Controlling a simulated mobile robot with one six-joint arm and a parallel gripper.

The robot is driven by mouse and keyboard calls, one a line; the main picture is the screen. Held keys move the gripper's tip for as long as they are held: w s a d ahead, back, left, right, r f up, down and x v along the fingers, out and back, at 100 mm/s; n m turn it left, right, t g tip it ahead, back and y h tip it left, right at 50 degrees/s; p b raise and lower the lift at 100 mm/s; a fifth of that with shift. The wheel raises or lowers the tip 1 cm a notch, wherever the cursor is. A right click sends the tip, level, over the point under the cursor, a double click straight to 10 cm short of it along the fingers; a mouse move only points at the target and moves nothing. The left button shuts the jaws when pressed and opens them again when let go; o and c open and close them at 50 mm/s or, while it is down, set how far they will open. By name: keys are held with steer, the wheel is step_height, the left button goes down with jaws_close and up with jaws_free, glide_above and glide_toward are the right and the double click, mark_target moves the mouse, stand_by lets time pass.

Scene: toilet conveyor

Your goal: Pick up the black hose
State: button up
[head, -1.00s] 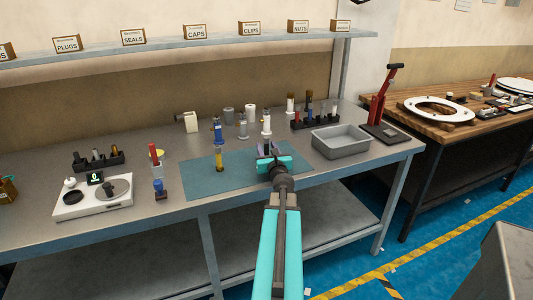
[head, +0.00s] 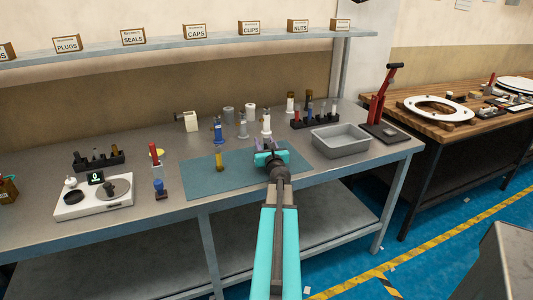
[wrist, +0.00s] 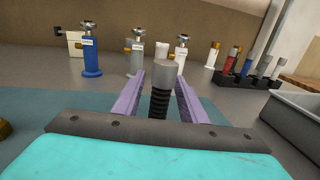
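The black hose (wrist: 160,101) is a short upright ribbed piece with a grey cylindrical top. In the wrist view it stands between the two purple fingers of my gripper (wrist: 160,92), with a visible gap on each side. My gripper is open around it. In the head view my gripper (head: 266,152) is low over the right part of the blue-green mat (head: 200,182), and the hose cannot be made out clearly there.
Valve-topped cylinders, one blue (wrist: 91,55), stand behind the mat. A grey tray (head: 340,145) and a black rack (head: 315,122) are to the right. An amber piece (head: 220,161) stands on the mat. A white scale (head: 92,200) is at left.

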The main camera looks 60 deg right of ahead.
jaws_close()
steer(key=shift+r, duration=0.15)
steer(key=shift+r, duration=0.55)
steer(key=s+a+r+p, duration=0.2)
steer(key=s+p, duration=0.2)
steer(key=s, duration=0.2)
steer(key=s+a+r+p, duration=0.1)
steer(key=s+a+p, duration=0.2)
steer(key=s, duration=0.3)
steer(key=shift+s+r+p, duration=0.35)
steer(key=shift+r+p, duration=0.05)
steer(key=shift+p, duration=0.4)
